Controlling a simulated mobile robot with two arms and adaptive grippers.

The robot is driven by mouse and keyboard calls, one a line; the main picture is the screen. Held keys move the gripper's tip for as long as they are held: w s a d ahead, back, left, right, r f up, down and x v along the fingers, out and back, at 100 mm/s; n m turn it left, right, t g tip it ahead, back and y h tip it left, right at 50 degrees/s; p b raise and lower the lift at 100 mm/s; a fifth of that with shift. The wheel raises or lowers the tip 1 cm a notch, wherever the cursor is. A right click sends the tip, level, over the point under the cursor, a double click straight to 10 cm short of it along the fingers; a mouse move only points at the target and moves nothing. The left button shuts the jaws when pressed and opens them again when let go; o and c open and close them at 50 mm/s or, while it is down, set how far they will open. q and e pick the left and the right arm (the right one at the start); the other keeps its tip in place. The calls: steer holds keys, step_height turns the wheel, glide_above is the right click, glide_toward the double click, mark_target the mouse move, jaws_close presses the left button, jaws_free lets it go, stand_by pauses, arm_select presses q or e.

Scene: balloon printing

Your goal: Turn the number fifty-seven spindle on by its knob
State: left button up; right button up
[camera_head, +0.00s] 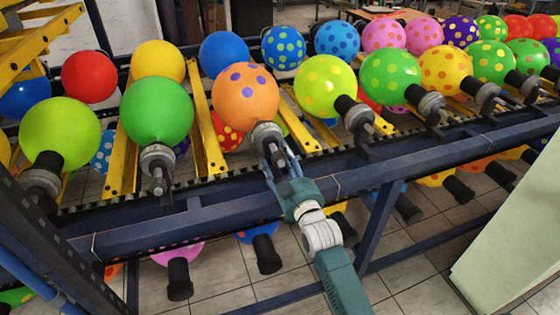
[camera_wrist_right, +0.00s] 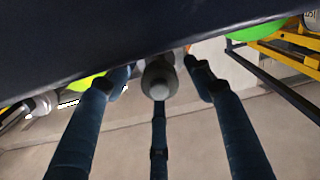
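The spindle (camera_head: 267,137) under the orange balloon with purple dots (camera_head: 245,95) points toward me over the rack's front rail. I cannot read any spindle number, so fifty-seven is not confirmed. My right gripper (camera_head: 278,160) is at the outer end of this spindle. In the wrist view the grey round knob (camera_wrist_right: 159,79) sits between the spread fingers of my right gripper (camera_wrist_right: 157,72), with gaps visible at both sides. A third finger lies below the knob. Contact with this finger cannot be told. My left gripper is in neither view.
Neighbouring spindles carry a green balloon (camera_head: 157,111) at left and a yellow-green dotted balloon (camera_head: 324,86) at right. The dark blue front rail (camera_head: 210,222) runs under my right wrist. More spindles hang below it. A pale green panel (camera_head: 505,235) stands at lower right.

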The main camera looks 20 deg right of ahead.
steer(key=c, duration=1.1)
steer(key=m+p, duration=0.2)
steer(key=m, duration=0.1)
steer(key=shift+r, duration=0.15)
steer(key=m+p, duration=0.1)
steer(key=m, duration=0.2)
steer(key=shift+m, duration=0.4)
steer(key=m+p, duration=0.1)
steer(key=m, duration=0.9)
steer(key=shift+m+p, duration=0.4)
steer(key=shift+d, duration=0.1)
